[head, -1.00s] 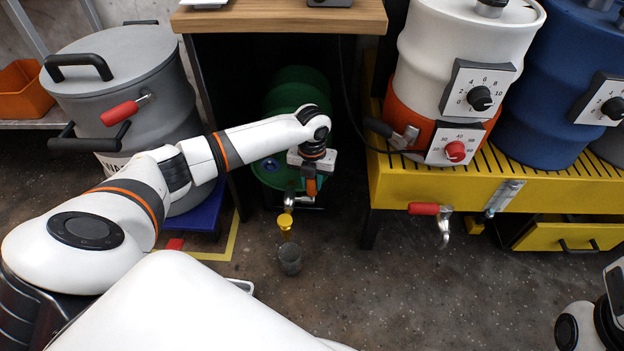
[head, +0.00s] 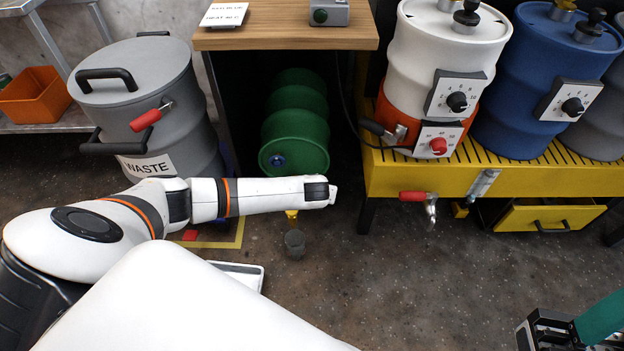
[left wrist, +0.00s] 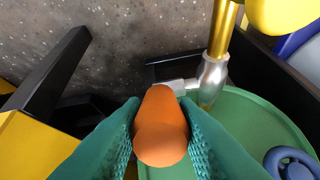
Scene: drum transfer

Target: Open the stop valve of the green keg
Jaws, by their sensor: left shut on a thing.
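The green keg (head: 297,138) lies on its side under the wooden bench. My left forearm reaches across in front of its lower edge and hides the valve in the head view. In the left wrist view, my left gripper (left wrist: 160,128) has its teal fingers shut on the orange valve handle (left wrist: 160,122). The silver valve body (left wrist: 212,78) sits just beyond the handle, by the keg's green end (left wrist: 245,115). My right gripper (head: 565,335) shows only partly at the bottom right, away from the keg; its opening is unclear.
A grey cup (head: 295,243) stands on the floor below a yellow part (head: 291,220). A grey waste drum (head: 140,90) is at left. A yellow stand (head: 390,180) with a red-handled tap (head: 412,196) is at right. Floor between is open.

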